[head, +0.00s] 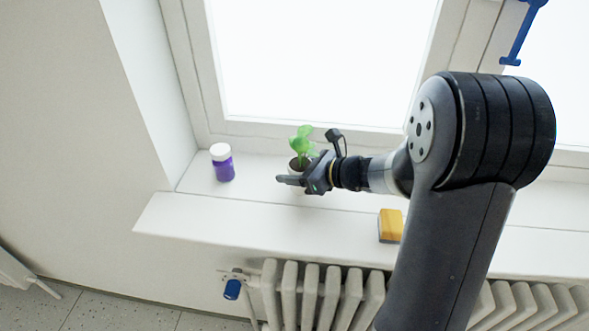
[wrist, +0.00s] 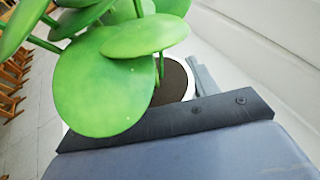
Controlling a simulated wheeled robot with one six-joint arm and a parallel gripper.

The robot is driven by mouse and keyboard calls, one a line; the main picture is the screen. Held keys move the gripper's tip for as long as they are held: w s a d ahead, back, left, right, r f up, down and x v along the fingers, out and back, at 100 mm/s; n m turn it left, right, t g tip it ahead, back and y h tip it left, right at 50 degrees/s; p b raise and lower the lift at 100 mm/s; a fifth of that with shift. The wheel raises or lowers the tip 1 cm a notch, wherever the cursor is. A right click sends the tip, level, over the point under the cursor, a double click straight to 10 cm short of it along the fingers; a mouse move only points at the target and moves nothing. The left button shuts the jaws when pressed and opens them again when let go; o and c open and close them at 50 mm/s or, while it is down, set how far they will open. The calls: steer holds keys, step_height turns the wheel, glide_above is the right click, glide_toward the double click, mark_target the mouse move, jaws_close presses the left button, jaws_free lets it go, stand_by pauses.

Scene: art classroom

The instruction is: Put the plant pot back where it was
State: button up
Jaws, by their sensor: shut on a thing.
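The plant pot (head: 295,165) is small and holds a green leafy plant (head: 302,142). It is at the window sill, right of the purple bottle. My gripper (head: 292,180) is shut on the pot, reaching in from the right. In the wrist view, the round green leaves (wrist: 110,80) fill the upper left, and dark soil (wrist: 172,82) shows inside the pot's rim. One finger (wrist: 203,78) shows beside the pot. The gripper hides most of the pot, and I cannot tell whether its base touches the sill.
A purple bottle with a white cap (head: 223,163) stands on the white window sill (head: 200,218) to the left. A yellow sponge (head: 390,226) is near the sill's front edge. A radiator (head: 320,292) is below. The window (head: 320,60) is behind. The sill's left front is clear.

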mark_target(299, 143)
steer(key=o, duration=1.2)
steer(key=shift+f, duration=0.1)
steer(key=shift+r+p, duration=0.3)
steer(key=v, duration=1.2)
steer(key=shift+f, duration=0.15)
steer(key=shift+a, duration=0.1)
steer(key=x, duration=1.1)
steer(key=shift+w+a+f, duration=0.15)
steer(key=shift+a+f, duration=0.05)
steer(key=shift+a, duration=0.1)
steer(key=shift+w+r, duration=0.1)
steer(key=shift+w, duration=0.05)
steer(key=shift+r, duration=0.95)
